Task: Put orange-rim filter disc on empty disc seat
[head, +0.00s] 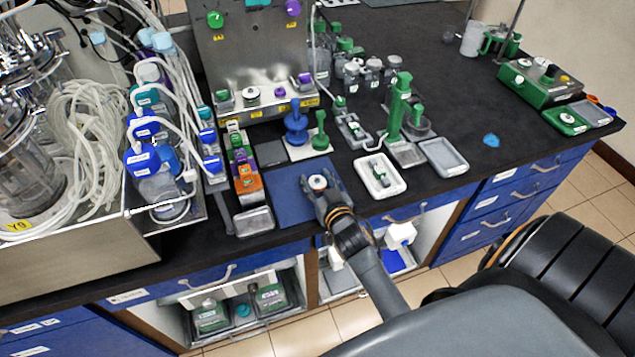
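My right gripper (322,194) reaches in from the front edge of the bench, low over the blue mat (288,190). A small round white piece with an orange-brown middle (317,182) shows between its fingertips; it may be the filter disc, but its rim is too small to make out. I cannot tell whether the fingers touch it or only stand around it, or whether it rests on the mat. I cannot pick out an empty disc seat for certain. My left gripper is not in view.
A white tray (391,187) with a small device lies right of the mat, with a grey tray (444,157) beyond. Blue (296,122) and green (320,138) stands are behind the mat. A colourful rack (247,183) stands left. The dark bench (470,110) has free room at right.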

